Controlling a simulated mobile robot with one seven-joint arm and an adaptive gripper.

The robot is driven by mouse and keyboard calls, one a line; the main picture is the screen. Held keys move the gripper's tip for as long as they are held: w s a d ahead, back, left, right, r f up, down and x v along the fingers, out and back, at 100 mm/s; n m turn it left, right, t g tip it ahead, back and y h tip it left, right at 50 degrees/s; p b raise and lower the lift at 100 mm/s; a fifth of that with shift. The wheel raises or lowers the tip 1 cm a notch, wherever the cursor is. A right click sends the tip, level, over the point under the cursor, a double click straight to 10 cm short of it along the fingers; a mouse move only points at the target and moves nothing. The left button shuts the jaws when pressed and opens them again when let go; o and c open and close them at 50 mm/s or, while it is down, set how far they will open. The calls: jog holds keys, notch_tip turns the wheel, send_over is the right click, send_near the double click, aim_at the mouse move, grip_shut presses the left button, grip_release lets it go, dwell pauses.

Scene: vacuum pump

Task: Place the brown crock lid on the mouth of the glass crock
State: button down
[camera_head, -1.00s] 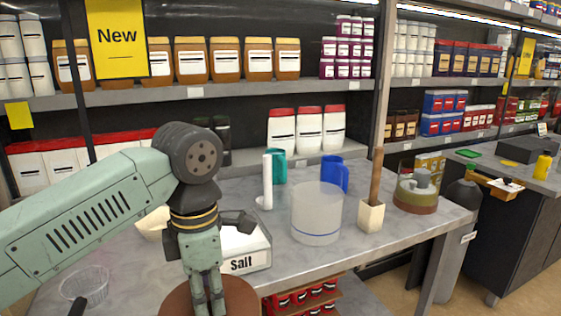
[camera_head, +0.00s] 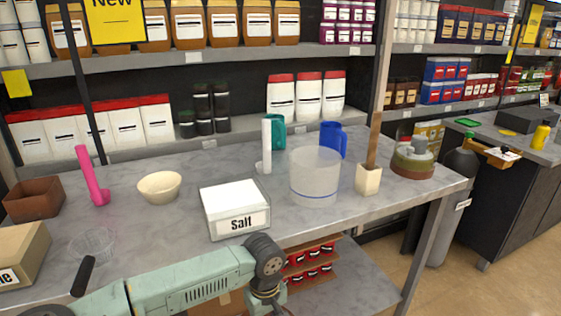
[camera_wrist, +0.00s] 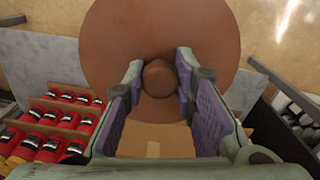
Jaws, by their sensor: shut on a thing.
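The brown crock lid (camera_wrist: 215,30) is a round disc with a knob (camera_wrist: 159,78), seen in the wrist view. My gripper (camera_wrist: 159,72) is shut on the knob, with one finger on each side. In the head view my wrist is low at the front edge of the table; the fingers and the lid are not clearly visible there. The glass crock (camera_head: 315,178) is a clear, wide cylinder with a blue line near its base. It stands upright on the table with its mouth uncovered, up and to the right of my wrist.
On the table (camera_head: 150,235), a white Salt box (camera_head: 235,208) stands left of the crock. A white cylinder (camera_head: 266,145), teal jug (camera_head: 277,132) and blue jug (camera_head: 332,136) are behind it. A beige holder (camera_head: 368,180) with a wooden handle and a vacuum pump (camera_head: 414,160) stand right.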

jog(key=w+d+f+m, duration=0.1)
jog(key=f+m, duration=0.2)
jog(key=f, duration=0.3)
jog(key=w+d+f+m, duration=0.2)
jog(key=f+m, duration=0.1)
jog(key=f, duration=0.4)
jog(key=shift+d+m, duration=0.2)
jog(key=shift+m, duration=0.1)
